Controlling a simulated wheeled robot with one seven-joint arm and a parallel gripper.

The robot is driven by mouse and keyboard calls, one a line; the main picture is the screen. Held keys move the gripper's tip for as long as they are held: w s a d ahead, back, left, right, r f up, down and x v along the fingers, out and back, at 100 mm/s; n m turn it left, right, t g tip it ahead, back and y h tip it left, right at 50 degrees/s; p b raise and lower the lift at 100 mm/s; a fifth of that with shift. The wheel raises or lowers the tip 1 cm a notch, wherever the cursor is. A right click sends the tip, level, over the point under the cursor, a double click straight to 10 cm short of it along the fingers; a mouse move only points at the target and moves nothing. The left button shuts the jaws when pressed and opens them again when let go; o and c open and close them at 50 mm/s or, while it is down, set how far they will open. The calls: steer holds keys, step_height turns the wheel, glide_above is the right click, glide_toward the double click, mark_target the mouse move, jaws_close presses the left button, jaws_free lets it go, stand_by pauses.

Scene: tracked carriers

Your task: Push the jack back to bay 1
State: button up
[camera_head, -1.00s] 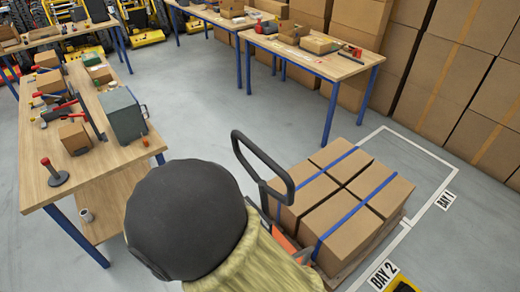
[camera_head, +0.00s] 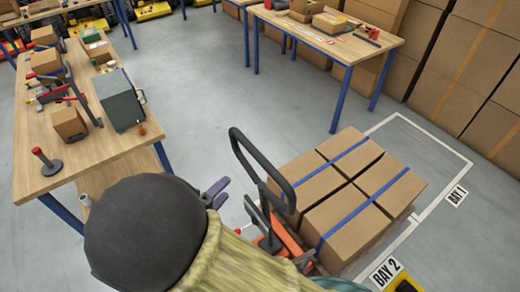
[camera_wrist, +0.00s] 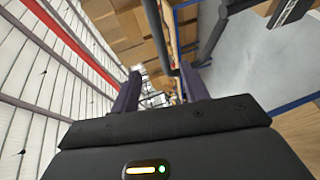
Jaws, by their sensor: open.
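The jack is orange (camera_head: 290,240) with a black looped handle (camera_head: 262,165) that stands up and leans left. It carries several brown boxes (camera_head: 345,215) tied with blue straps. Bay 1 is a white floor outline (camera_head: 440,146) beyond the load, with its label (camera_head: 457,196) at the right. The load's far corner lies at or over the outline's near part. My gripper (camera_head: 222,191) is just left of the handle, apart from it and empty. In the wrist view its fingers (camera_wrist: 162,90) are spread; dark bars show beyond them, but I cannot tell whether they are the handle.
The bay 2 label (camera_head: 387,273) and a yellow item (camera_head: 404,285) are at the lower right. A workbench (camera_head: 95,140) with tools and boxes stands left, another bench (camera_head: 335,42) behind. Stacked cartons (camera_head: 460,70) line the right. Grey floor is open between the benches.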

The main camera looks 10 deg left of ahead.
mark_target(255, 159)
steer(key=shift+s, duration=0.1)
steer(key=p+x, duration=0.4)
steer(key=x, duration=1.3)
steer(key=shift+w, duration=0.3)
steer(key=shift+c, duration=0.3)
jaws_close()
